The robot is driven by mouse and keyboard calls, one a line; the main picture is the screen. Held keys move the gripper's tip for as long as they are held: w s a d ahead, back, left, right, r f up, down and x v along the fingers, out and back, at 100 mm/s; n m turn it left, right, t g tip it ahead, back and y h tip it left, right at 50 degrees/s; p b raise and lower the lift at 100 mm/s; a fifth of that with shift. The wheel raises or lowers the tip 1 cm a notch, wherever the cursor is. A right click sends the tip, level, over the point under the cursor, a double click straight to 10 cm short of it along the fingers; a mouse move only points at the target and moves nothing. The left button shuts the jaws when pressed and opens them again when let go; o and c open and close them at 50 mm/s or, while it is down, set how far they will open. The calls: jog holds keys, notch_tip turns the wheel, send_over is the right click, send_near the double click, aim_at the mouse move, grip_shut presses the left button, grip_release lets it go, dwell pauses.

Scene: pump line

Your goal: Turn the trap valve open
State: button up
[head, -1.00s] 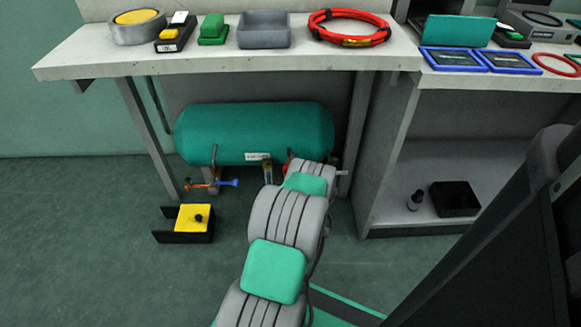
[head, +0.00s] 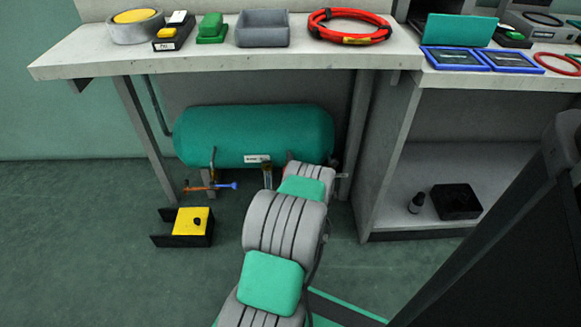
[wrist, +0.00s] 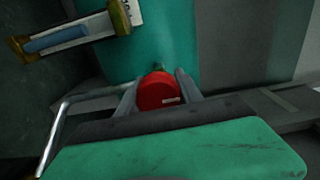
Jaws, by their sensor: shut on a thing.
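A round red valve knob (wrist: 158,92) with a small white label sits below the teal tank (wrist: 150,45) in the wrist view. The label is too small to read. My gripper (wrist: 158,90) has one finger on each side of the knob and is shut on it. The tank also shows under the bench in the head view (head: 250,135). There my own arm hides the gripper and nearly all of the knob. How far the knob is turned cannot be told.
A sight glass with brass ends (wrist: 70,38) is close by at upper left. A blue lever (head: 222,186) hangs below the tank's left part. A yellow and black box (head: 190,221) stands on the floor at left. Bench legs (head: 351,130) stand near the tank.

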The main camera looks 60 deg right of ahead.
jog(key=o, duration=1.4)
jog(key=shift+c, duration=0.2)
jog(key=p+v, duration=0.1)
jog(key=v, duration=0.6)
jog(key=shift+s+a, duration=0.15)
jog(key=shift+a, duration=0.25)
